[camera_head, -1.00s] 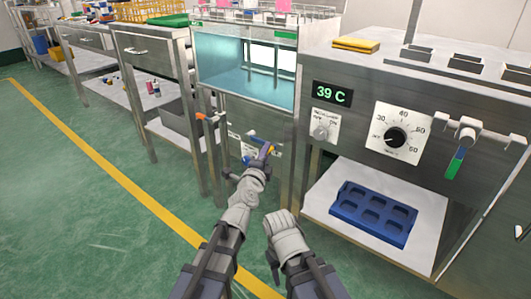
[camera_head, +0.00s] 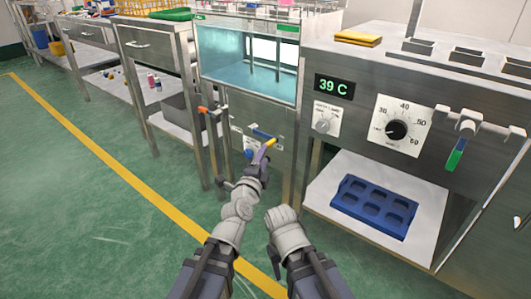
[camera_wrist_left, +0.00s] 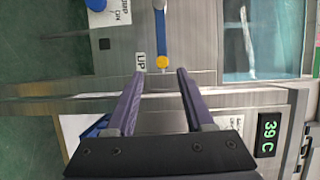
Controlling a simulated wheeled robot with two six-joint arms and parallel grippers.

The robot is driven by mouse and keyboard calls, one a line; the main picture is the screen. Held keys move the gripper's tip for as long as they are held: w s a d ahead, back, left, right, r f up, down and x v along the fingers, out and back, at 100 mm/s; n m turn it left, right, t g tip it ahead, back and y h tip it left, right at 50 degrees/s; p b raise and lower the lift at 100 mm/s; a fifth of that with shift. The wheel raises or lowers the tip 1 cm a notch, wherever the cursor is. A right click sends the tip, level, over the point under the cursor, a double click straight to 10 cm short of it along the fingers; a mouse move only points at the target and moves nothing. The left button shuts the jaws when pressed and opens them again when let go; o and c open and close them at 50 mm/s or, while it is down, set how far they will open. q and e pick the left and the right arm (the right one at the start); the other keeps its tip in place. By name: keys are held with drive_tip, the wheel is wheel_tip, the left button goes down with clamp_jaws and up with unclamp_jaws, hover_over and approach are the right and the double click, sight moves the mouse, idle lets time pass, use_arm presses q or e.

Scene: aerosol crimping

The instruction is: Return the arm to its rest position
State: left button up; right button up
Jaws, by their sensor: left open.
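My left gripper (camera_head: 265,155) is open in front of the lower panel of the glass-fronted cabinet (camera_head: 262,112). A lever with a blue shaft and yellow tip (camera_head: 270,142) is on that panel, just beyond the fingers. In the left wrist view the two purple fingers (camera_wrist_left: 161,73) stand apart with nothing held between them. The yellow tip of the lever (camera_wrist_left: 162,62) shows just past the fingertips, beside a label reading UP. My right arm is folded low in the head view; its gripper cannot be made out.
A blue knob (camera_head: 249,153) is left of the lever. An orange-tipped handle (camera_head: 203,109) juts from the cabinet's left side. At right, a steel bench has a dial (camera_head: 397,130), a 39 C display (camera_head: 334,87) and a blue tray (camera_head: 374,206) on its shelf. Green floor is clear at left.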

use_arm(q)
drive_tip(key=shift+s+a, duration=0.15)
drive_tip(key=shift+s, duration=0.35)
drive_tip(key=shift+f, duration=0.1)
